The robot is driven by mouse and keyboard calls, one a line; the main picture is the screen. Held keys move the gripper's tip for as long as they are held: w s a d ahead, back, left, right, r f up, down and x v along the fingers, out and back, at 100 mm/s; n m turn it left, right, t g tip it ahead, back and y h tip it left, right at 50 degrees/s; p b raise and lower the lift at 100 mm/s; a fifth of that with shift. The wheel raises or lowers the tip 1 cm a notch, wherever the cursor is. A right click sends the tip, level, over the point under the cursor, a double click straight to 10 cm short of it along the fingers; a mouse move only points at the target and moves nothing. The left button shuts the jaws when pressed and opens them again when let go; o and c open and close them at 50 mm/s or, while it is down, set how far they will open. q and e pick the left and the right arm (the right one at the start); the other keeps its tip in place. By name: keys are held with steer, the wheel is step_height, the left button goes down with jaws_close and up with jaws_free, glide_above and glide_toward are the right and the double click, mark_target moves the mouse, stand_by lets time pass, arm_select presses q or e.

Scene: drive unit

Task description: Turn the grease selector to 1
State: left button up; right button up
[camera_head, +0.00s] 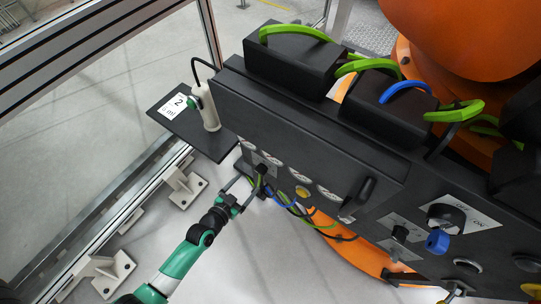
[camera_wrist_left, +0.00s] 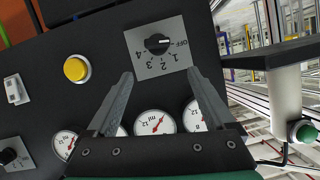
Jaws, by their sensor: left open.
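The grease selector (camera_wrist_left: 158,43) is a black rotary knob on a light plate marked OFF, 1, 2, 3 and 4. In the left wrist view its white mark appears to point to OFF. In the head view the selector (camera_head: 262,168) sits near the left end of the dark panel, partly hidden by my gripper. My left gripper (camera_head: 250,183) is open in front of the panel, close to the selector. In the left wrist view the fingers (camera_wrist_left: 160,73) are spread with the knob ahead, between and beyond the tips; they appear apart from it. My right gripper is not in view.
Several round gauges (camera_wrist_left: 155,123) and a yellow button (camera_wrist_left: 76,68) are near the selector. A black handle (camera_head: 358,197) and a blue-tabbed switch (camera_head: 437,241) are farther right. A green button on a pale post (camera_head: 207,108) stands left. Cables hang below the panel.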

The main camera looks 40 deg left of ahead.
mark_target(260, 171)
arm_select(q)
steer(key=b+x, duration=0.1)
steer(key=x, duration=0.2)
steer(key=f+b+x, duration=0.1)
steer(key=b+x, duration=0.1)
steer(key=x, duration=0.1)
steer(key=b+x, duration=0.1)
steer(key=x, duration=0.2)
steer(key=shift+s+f, duration=0.35)
steer(key=shift+s, duration=0.05)
steer(key=shift+w, duration=0.5)
steer(key=shift+s, duration=0.1)
steer(key=shift+c, duration=0.7)
steer(key=c, duration=1.2)
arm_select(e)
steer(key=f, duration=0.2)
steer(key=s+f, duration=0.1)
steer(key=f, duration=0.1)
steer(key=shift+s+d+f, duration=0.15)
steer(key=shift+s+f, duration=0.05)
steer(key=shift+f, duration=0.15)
